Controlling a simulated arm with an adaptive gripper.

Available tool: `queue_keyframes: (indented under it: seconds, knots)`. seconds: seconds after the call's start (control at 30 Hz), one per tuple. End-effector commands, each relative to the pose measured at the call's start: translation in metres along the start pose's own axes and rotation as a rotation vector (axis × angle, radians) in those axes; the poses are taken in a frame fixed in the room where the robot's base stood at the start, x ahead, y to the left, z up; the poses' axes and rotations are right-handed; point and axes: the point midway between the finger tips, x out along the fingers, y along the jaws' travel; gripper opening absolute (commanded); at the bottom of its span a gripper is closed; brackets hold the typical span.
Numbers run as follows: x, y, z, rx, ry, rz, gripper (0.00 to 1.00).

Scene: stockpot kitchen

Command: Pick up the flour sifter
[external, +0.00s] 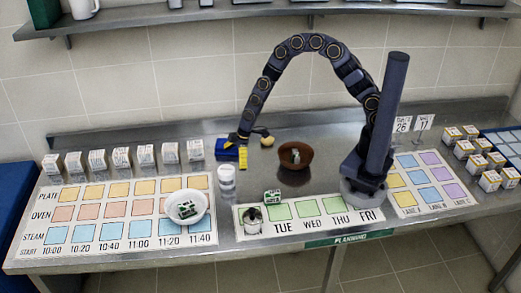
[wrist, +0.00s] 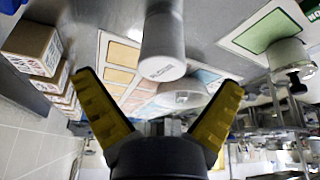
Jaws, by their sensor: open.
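A pale upright cylinder (external: 226,178), which I take to be the flour sifter, stands on the steel counter between the two printed planning mats. In the wrist view the cylinder (wrist: 163,50) shows large, with small dark lettering I cannot read. My gripper (external: 239,148) is low over the counter, just behind the cylinder. In the wrist view my gripper (wrist: 158,84) has its yellow fingers spread wide with nothing held. The cylinder is ahead of the gap between them; contact is not visible.
A blue box (external: 226,150) sits close beside my gripper. A brown bowl (external: 296,155) and a small yellowish round thing (external: 267,141) are to the right. A white bowl (external: 186,207) and a lidded jar (external: 252,221) stand in front. Several small boxes (external: 146,154) line the back left.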

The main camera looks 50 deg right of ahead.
Motion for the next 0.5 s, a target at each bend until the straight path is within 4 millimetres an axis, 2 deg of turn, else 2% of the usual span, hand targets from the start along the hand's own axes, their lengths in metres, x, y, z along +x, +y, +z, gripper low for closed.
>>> queue_keyframes:
  seconds: [0.17,0.3,0.5]
  knots:
    - [0.017,-0.002,-0.004,-0.002,-0.001,-0.001,0.96]
    - [0.039,-0.005,-0.011,-0.001,-0.005,-0.003,0.96]
    - [0.057,-0.004,-0.011,0.001,-0.003,-0.002,0.96]
